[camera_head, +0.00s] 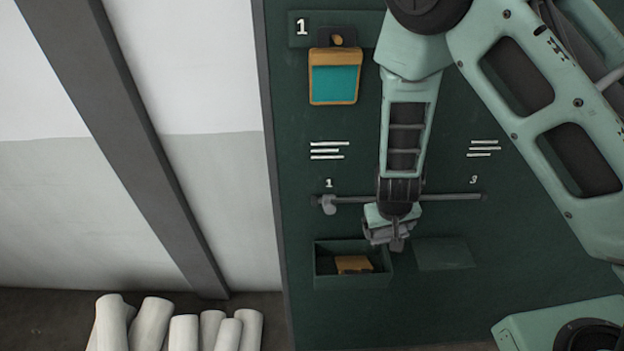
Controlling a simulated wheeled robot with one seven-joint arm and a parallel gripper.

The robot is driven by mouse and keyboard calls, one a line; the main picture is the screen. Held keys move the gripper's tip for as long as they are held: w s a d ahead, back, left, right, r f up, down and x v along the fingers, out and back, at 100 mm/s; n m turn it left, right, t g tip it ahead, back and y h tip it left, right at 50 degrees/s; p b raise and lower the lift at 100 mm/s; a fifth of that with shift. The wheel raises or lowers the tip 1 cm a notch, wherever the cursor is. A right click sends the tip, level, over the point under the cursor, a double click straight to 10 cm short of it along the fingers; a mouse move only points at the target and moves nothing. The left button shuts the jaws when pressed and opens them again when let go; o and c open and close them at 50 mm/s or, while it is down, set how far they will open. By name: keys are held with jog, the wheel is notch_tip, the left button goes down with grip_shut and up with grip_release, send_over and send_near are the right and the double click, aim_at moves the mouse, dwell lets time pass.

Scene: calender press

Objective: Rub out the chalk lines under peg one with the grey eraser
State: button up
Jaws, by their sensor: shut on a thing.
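My gripper (394,238) hangs at the end of my arm, just below the horizontal rail and above the open bin. It is shut on a grey block, which looks like the grey eraser (378,234); the fingers partly hide it. Peg one (337,40) is at the top left of the green board, beside a white 1. A tan-framed teal tag hangs from it. The chalk lines (328,151), several short white strokes, are on the board below that tag. They are up and left of my gripper, apart from it.
The rail (450,197) carries a small grey hook (328,204) under another 1. More chalk strokes (484,148) sit above a 3 at right. The open bin (324,280) holds a tan item (353,264). White rolls (152,322) stand at lower left.

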jog(key=shift+s+a+r+t+h+p, duration=0.2)
jog(key=shift+a+r+t+h+p, duration=0.2)
jog(key=shift+a+t, duration=0.15)
jog(key=a+r+n+t+h+p, duration=0.1)
jog(key=a+r+t, duration=0.1)
jog(key=a+r+n+t+p, duration=0.1)
jog(key=a+r+t+p, duration=0.1)
jog(key=t, duration=0.1)
jog(key=a+r+n+t+h+p, duration=0.1)
jog(key=a+r+t, duration=0.1)
jog(key=a+r, duration=0.1)
jog(key=shift+s+h+p, duration=0.1)
jog(key=shift+h+p, duration=0.2)
jog(key=shift+p, duration=0.05)
jog(key=c, duration=0.4)
jog(key=shift+o, duration=0.2)
jog(key=s+a+r+n+t+y+p, duration=0.1)
jog(key=s+a+r+n+t+y, duration=0.1)
jog(key=a+r+n+t+y, duration=0.6)
jog(key=w+a+r+m+g+h, duration=0.1)
jog(key=w+a+m+g+h, duration=0.1)
jog(key=w, duration=0.4)
jog(key=shift+a+m+h+b, duration=0.45)
jog(key=shift+m+h, duration=0.15)
jog(key=shift+h, duration=0.1)
